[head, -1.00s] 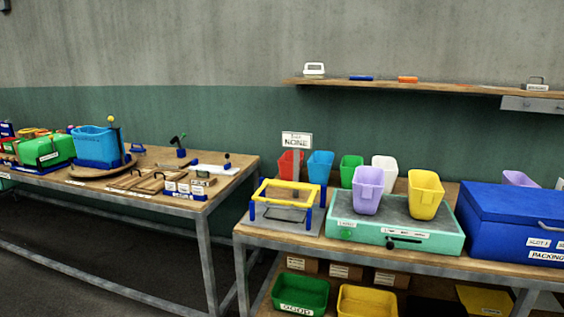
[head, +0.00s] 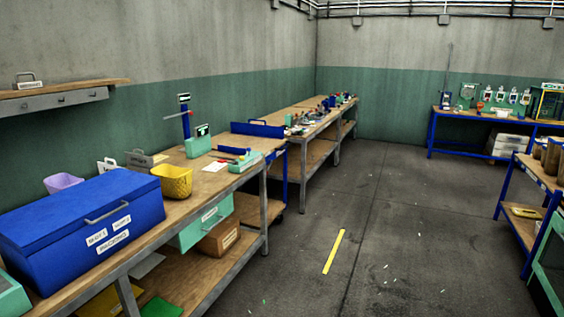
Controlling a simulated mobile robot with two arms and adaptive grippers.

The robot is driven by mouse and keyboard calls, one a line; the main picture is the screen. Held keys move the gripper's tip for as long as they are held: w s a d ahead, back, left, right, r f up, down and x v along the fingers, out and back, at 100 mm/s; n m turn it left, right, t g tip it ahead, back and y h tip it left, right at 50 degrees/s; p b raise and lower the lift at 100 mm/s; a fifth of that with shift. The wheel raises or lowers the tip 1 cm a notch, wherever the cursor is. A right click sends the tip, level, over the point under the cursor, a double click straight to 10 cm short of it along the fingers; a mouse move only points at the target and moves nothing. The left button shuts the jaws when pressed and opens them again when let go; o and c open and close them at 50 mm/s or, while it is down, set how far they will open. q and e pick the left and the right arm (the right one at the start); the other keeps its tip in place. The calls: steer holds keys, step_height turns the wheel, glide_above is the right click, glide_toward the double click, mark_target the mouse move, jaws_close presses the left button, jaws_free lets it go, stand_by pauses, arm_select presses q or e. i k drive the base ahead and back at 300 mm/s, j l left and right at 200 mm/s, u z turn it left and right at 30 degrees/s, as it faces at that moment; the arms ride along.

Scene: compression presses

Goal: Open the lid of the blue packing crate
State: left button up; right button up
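The blue packing crate (head: 60,248) stands on the wooden workbench at the left of the head view. Its blue lid (head: 85,208) is shut. A grey bar handle (head: 107,213) sits at the lid's front edge, above white labels, one reading PACKING. The crate's left end is cut off by the frame edge. Neither of my grippers shows in this view.
A yellow basket (head: 172,181) stands just right of the crate, and a lilac bin (head: 63,183) behind it. A wall shelf (head: 60,97) hangs above. The grey floor (head: 345,240) in front of the bench is open, with a yellow strip (head: 334,252) on it.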

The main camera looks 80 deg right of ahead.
mark_target(27, 229)
steer(key=i+l+z, duration=0.1)
steer(key=l+z, duration=0.35)
steer(key=i+l+z, duration=0.1)
steer(key=l+z, duration=0.2)
steer(key=z, duration=0.15)
steer(key=i+l+z, duration=0.15)
steer(key=z, duration=0.3)
steer(key=i+l+z, duration=0.25)
steer(key=z, duration=0.2)
steer(key=i+l+z, duration=0.1)
steer(key=i+l, duration=0.2)
steer(key=i, duration=0.15)
steer(key=i+l+z, duration=0.1)
steer(key=i, duration=0.3)
steer(key=i+l+z, duration=0.1)
steer(key=i+l, duration=0.25)
steer(key=i+j+z, duration=0.25)
steer(key=j, duration=0.4)
steer(key=j+z, duration=0.3)
steer(key=j, duration=0.35)
steer(key=k+l+u, duration=0.1)
steer(key=u, duration=0.3)
steer(key=k+u, duration=0.15)
steer(key=u, duration=0.2)
steer(key=k+u, duration=0.15)
steer(key=u, duration=0.25)
steer(key=k+u, duration=0.15)
steer(key=u, duration=0.25)
